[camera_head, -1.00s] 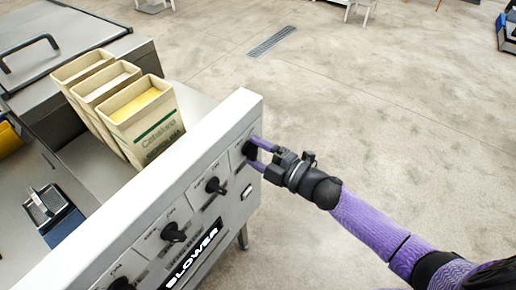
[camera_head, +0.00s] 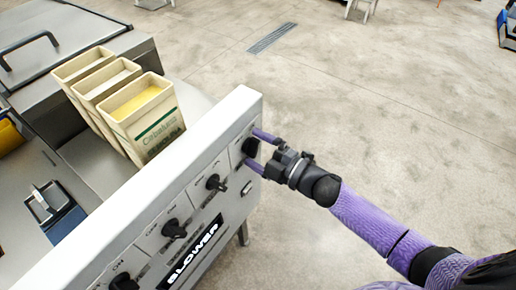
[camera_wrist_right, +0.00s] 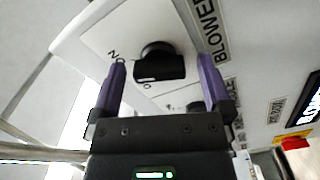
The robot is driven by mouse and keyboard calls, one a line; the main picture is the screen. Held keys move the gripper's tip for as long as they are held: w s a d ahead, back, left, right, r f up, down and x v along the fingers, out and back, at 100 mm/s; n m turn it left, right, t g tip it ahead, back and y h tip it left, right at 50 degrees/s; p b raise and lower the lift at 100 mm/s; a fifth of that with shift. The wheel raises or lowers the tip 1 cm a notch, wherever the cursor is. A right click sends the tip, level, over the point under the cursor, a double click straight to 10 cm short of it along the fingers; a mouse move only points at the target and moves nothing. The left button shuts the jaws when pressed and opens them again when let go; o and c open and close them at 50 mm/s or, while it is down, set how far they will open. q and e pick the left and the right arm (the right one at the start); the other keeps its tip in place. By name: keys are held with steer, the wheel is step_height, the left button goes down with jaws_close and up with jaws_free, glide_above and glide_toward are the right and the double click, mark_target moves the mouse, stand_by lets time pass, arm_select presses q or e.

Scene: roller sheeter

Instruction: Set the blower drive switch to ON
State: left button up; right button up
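A grey control panel (camera_head: 150,215) carries a row of black rotary switches with ON markings and a BLOWER label. The switch at the panel's far end (camera_head: 250,148) also shows in the right wrist view (camera_wrist_right: 158,66), beside a BLOWER strip and an ON marking. My right gripper (camera_head: 252,147) is open, with its purple fingers on either side of this switch. In the right wrist view there is a gap between the knob and each finger. I cannot tell exactly which marking the knob points to. My left gripper is not in view.
Other black switches (camera_head: 215,183) and (camera_head: 174,229) sit nearer along the panel. Three beige containers (camera_head: 140,110) stand on the machine behind it. A blue and metal device (camera_head: 52,212) lies at left. Open concrete floor (camera_head: 370,130) is to the right.

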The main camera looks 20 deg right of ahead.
steer(key=v, duration=1)
steer(key=shift+p, duration=0.4)
